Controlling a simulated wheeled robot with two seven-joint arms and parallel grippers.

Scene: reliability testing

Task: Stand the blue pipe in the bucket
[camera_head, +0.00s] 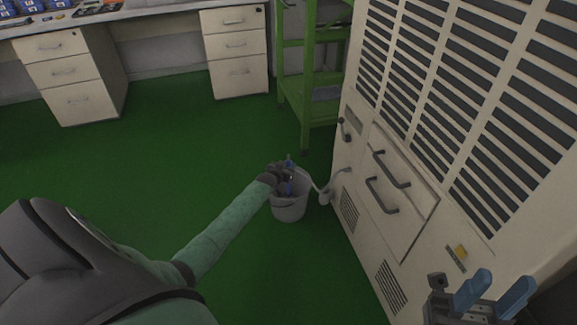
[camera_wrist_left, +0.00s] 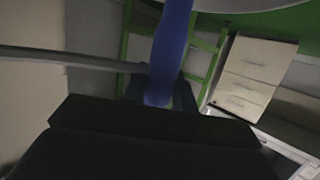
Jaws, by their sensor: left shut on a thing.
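The blue pipe (camera_head: 290,174) is upright at the bucket, with my left gripper (camera_head: 287,178) shut on it. In the left wrist view the blue pipe (camera_wrist_left: 172,45) runs up from between the dark fingers of my left gripper (camera_wrist_left: 160,92). The grey bucket (camera_head: 290,211) stands on the green floor beside the large cabinet. The pipe's lower end is hidden by the bucket, so I cannot tell whether it touches the bottom. My right gripper (camera_head: 494,292) is at the lower right, its two blue fingertips apart, open and empty.
The large beige cabinet (camera_head: 405,200) with slats and handles stands right of the bucket, close to it. A green shelf frame (camera_head: 292,85) is behind. Desks with drawers (camera_head: 70,75) line the back wall. The green floor (camera_head: 160,150) left of the bucket is clear.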

